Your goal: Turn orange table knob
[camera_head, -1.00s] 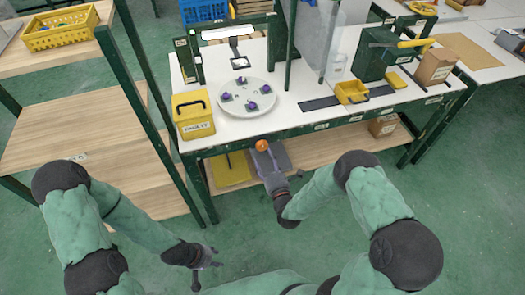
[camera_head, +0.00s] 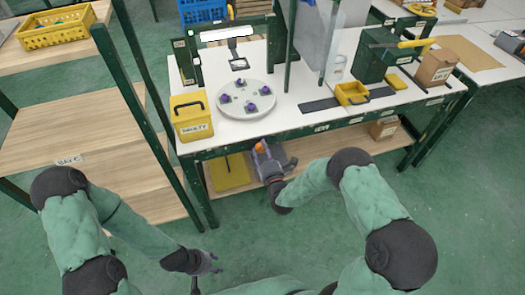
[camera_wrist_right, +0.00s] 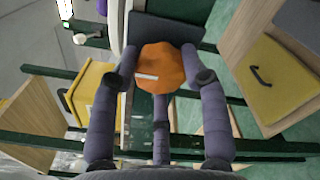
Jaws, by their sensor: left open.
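The orange knob (camera_head: 260,146) is on the front edge of the white worktable (camera_head: 290,108), below the round plate. It shows large in the right wrist view (camera_wrist_right: 161,67), an orange many-sided knob with a short white mark on its face. My right gripper (camera_head: 264,152) is at the knob. In the wrist view its fingers (camera_wrist_right: 160,72) are bent in around the knob, one at each side and one below, and appear to touch it. My left gripper (camera_head: 214,264) is open and empty, low over the floor, well away from the table.
A round grey plate (camera_head: 246,113) with several purple pieces lies above the knob. A yellow box (camera_head: 191,122) stands at the table's left corner. A yellow bin (camera_head: 352,93) is to the right. A green-framed wooden shelf (camera_head: 75,120) is at left. The floor is clear.

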